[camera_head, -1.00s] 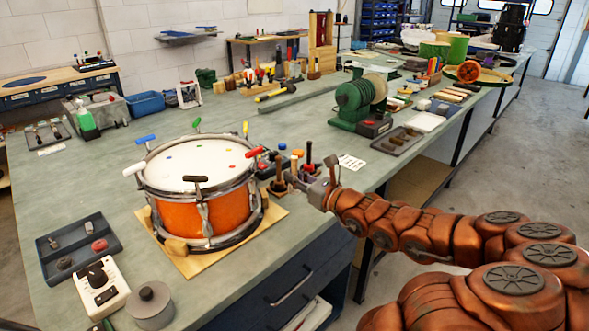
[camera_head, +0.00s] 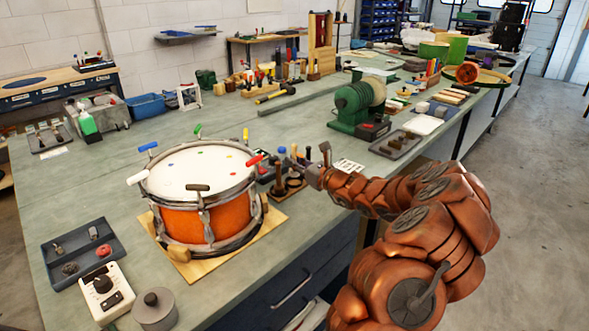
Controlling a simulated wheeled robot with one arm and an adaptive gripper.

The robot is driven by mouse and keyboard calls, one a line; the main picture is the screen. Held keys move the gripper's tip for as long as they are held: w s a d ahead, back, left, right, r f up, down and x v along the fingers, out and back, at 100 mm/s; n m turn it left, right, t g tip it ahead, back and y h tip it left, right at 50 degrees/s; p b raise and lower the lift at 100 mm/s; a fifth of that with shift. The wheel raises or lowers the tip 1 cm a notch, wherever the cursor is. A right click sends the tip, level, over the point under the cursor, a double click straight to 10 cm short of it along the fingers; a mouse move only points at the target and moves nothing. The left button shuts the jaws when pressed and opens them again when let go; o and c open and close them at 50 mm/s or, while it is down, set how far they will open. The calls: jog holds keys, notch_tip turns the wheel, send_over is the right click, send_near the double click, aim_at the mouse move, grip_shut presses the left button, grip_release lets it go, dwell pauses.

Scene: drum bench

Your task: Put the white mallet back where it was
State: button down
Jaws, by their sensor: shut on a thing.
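My gripper (camera_head: 294,165) is at the small stand of upright mallets (camera_head: 287,188), just right of the drum, and is shut. A small pale-topped piece (camera_head: 294,149) shows at its jaws, apparently the white mallet; its lower part is hidden by the gripper and the stand. A blue-topped mallet (camera_head: 281,150) and a dark mallet (camera_head: 309,153) show close to the jaws. Whether the held piece touches the stand cannot be told.
An orange drum (camera_head: 190,222) with coloured handles around its rim, one white (camera_head: 137,177), stands on a wooden board. A grey tray (camera_head: 115,245) and a control box (camera_head: 104,292) are left. A green machine (camera_head: 352,108) stands beyond. The bench behind the drum is mostly clear.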

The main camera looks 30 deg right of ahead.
aim_at(294, 171)
jog(key=shift+w+d, duration=0.3)
jog(key=shift+w, duration=0.15)
jog(key=shift+f+p, duration=0.3)
jog(key=shift+f, duration=1.45)
jog(key=shift+f, duration=0.1)
jog(key=c, duration=1.2)
grip_release()
jog(key=shift+s+d, duration=0.1)
jog(key=shift+s, duration=0.3)
jog(key=b+v, duration=0.1)
jog(key=v, duration=1)
jog(key=shift+s, duration=0.15)
